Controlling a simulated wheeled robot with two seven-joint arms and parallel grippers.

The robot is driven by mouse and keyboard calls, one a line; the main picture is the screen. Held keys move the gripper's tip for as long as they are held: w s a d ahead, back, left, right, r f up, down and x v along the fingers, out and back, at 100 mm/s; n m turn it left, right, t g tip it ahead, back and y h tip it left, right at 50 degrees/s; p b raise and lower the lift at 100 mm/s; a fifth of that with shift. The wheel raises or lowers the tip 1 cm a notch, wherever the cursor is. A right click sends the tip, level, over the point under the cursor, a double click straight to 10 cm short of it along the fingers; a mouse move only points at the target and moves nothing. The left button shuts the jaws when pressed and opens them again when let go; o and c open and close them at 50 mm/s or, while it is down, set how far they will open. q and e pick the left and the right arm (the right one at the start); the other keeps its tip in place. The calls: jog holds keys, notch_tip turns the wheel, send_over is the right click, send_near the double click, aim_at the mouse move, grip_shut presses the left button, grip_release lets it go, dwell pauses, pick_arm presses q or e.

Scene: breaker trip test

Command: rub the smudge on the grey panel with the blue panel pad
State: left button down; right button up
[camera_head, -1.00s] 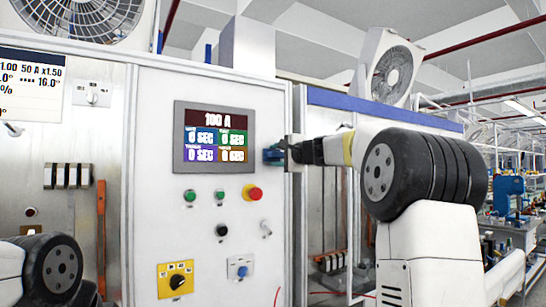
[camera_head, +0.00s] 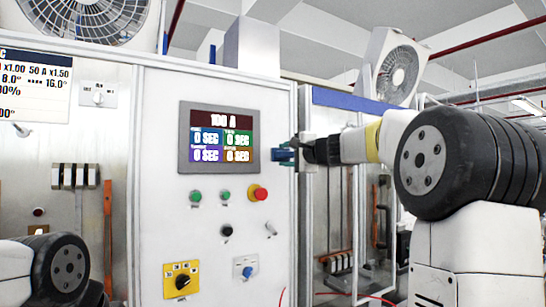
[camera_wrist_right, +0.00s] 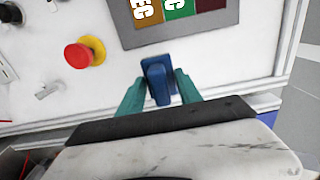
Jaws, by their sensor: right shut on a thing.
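My right gripper (camera_head: 296,149) is at the right edge of the white cabinet front, beside the display. It is shut on the blue panel pad (camera_head: 284,155). In the right wrist view the blue pad (camera_wrist_right: 160,80) sits between the two teal fingers (camera_wrist_right: 158,92), close to the panel face; I cannot tell whether it touches. The grey panel (camera_head: 183,140) surrounds the lit screen (camera_head: 222,138), and its lower corner (camera_wrist_right: 228,18) shows in the right wrist view. I cannot make out a smudge on it. My left gripper is not in view; only part of the left arm shows at lower left.
Below the display are green buttons (camera_head: 196,196), a red stop button (camera_head: 258,194), a black knob (camera_head: 226,230), a yellow rotary switch (camera_head: 181,281) and a blue switch (camera_head: 246,267). The red button also sticks out in the right wrist view (camera_wrist_right: 84,52). A fan (camera_head: 398,70) stands on top at right.

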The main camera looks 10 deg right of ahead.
jog(key=shift+s+d, duration=0.25)
jog(key=shift+s, duration=0.3)
jog(key=shift+v, duration=1.45)
